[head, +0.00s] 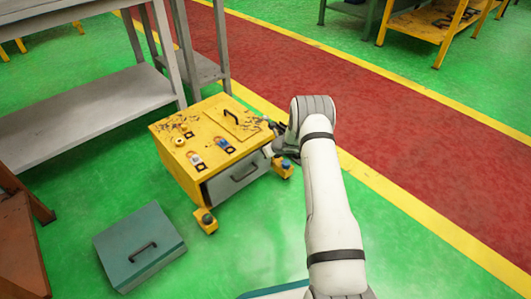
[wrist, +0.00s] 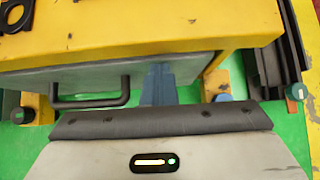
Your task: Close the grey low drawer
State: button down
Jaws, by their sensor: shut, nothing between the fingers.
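The grey low drawer (head: 238,178) is in the front of a yellow wheeled cabinet (head: 195,120), with a dark bar handle (head: 244,172) on its face. It looks nearly flush with the cabinet; I cannot tell whether a small gap remains. In the wrist view the grey drawer face (wrist: 195,65) runs below the yellow edge, with its handle (wrist: 92,100) at the left. My gripper (wrist: 158,70) is shut and empty, its blue-grey fingers pointing at the drawer face right of the handle. They look at or very near it; contact is unclear. The head view partly hides my gripper (head: 270,150).
A teal box with a handle (head: 140,246) lies on the green floor left of the cabinet. A grey metal table (head: 90,110) stands behind it at the left. The cabinet top holds small parts. Open floor lies in front and to the right.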

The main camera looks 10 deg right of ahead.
jog(key=shift+w+a+r, duration=0.35)
jog(key=shift+w+a, duration=0.05)
jog(key=shift+a, duration=0.05)
jog(key=s+d+r+p, duration=0.2)
jog(key=s+d+r, duration=0.4)
jog(key=s, duration=0.4)
jog(key=shift+s+d+r+p, duration=0.2)
jog(key=shift+p, duration=0.15)
